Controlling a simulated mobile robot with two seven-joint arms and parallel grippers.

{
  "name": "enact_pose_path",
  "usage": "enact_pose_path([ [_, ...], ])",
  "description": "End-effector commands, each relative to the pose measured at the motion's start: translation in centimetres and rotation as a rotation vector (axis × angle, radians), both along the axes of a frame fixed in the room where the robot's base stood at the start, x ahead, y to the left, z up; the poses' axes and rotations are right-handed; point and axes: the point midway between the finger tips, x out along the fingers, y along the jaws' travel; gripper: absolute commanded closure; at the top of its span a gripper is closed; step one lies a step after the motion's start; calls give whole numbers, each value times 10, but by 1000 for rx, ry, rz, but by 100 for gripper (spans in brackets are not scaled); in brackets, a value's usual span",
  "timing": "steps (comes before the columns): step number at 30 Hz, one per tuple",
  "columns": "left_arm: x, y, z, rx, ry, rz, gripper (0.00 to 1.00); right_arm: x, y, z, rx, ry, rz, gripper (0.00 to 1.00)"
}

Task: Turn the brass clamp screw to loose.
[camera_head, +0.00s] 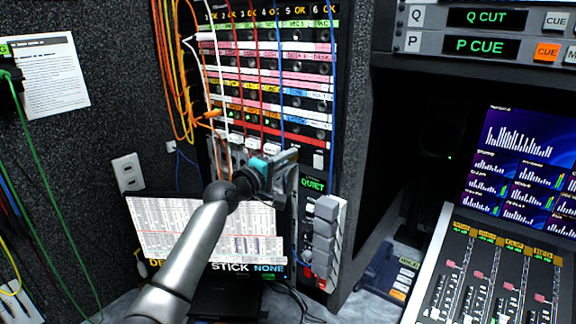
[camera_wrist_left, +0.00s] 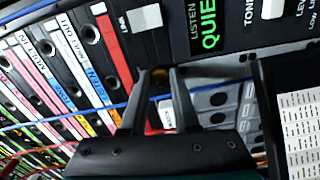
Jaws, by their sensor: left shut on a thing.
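My left gripper (camera_head: 289,157) reaches up to the lower part of the rack panel, at its right side. In the left wrist view, the two dark fingers (camera_wrist_left: 160,74) are shut on the brass clamp screw (camera_wrist_left: 160,79), a small brownish round piece between the fingertips, mostly hidden by them. In the head view the screw is hidden behind the gripper. Whether it is tight or loose cannot be told. My right gripper is not in view.
Colored patch cables (camera_head: 181,75) hang in front of the labelled rack panel (camera_head: 327,100), and a blue cable passes close to the fingers. A lit QUIET display (camera_head: 313,184) and grey switches (camera_head: 325,220) lie just right. A screen (camera_head: 160,230) stands below my arm.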

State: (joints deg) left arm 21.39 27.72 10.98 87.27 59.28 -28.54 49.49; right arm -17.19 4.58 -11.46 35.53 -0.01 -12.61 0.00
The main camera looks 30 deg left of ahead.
Motion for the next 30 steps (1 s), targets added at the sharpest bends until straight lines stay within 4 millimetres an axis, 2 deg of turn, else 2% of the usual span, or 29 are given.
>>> enact_pose_path([
  [18,0,1,-2,570,-42,-1,100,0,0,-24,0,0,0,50],
  [30,0,1,-2,791,-60,-2,100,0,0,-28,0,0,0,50],
])
